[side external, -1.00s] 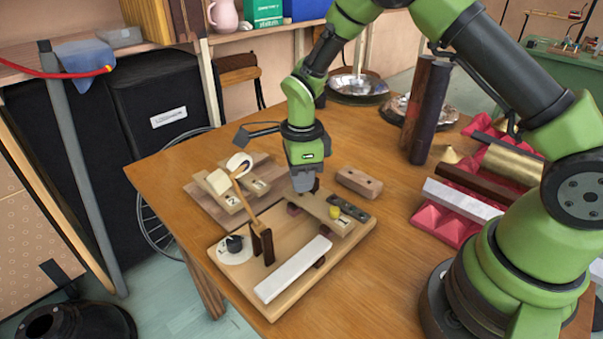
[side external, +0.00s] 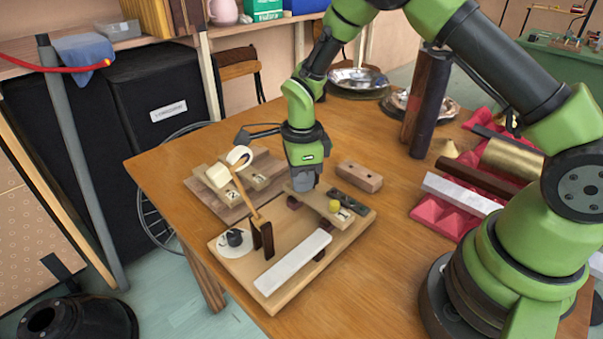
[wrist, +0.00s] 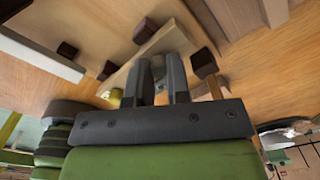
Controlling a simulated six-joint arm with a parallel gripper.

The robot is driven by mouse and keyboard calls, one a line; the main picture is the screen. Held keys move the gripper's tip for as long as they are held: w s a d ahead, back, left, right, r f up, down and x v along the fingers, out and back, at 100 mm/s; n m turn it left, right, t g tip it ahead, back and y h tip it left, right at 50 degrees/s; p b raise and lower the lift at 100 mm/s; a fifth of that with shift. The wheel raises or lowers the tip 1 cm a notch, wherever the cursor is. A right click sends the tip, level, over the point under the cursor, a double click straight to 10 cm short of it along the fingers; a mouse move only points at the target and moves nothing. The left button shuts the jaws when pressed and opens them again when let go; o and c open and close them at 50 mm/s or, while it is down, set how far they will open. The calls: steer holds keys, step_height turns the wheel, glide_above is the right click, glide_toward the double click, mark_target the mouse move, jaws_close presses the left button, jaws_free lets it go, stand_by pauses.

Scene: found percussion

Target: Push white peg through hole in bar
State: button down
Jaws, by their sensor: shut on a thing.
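A pale wooden bar (side external: 322,206) lies on dark supports at the back of the wooden tray (side external: 222,268). It also shows in the wrist view (wrist: 168,42). My gripper (side external: 304,190) points down at the bar's far left end and hides that end. In the wrist view my gripper (wrist: 159,72) has its two fingers close together, with a small pale thing between them that looks like the white peg. The hole and the peg's depth in it are hidden.
A white bar (side external: 293,263) lies along the tray's front. A dark upright with a wooden mallet (side external: 262,237) stands left. A wooden block with holes (side external: 359,177) lies behind right. Tall dark cylinders (side external: 425,105) stand further back.

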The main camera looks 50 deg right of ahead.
steer(key=shift+f, duration=0.1)
stand_by(0.3)
steer(key=c, duration=1)
jaws_free()
steer(key=s+r+n+t, duration=0.1)
steer(key=s+r+n, duration=0.15)
steer(key=r, duration=0.65)
steer(key=s+r+n+t, duration=0.1)
steer(key=s+r+n, duration=0.15)
steer(key=r, duration=0.75)
steer(key=s+r+n+t+y, duration=0.1)
steer(key=s+r+n+t, duration=0.1)
steer(key=s+n, duration=0.5)
steer(key=s+r+n+t+y, duration=0.1)
steer(key=s+r+n+t, duration=0.2)
steer(key=s+n, duration=0.5)
steer(key=shift+s+a+r+n, duration=0.3)
steer(key=shift+r+n, duration=0.1)
steer(key=shift+r, duration=0.3)
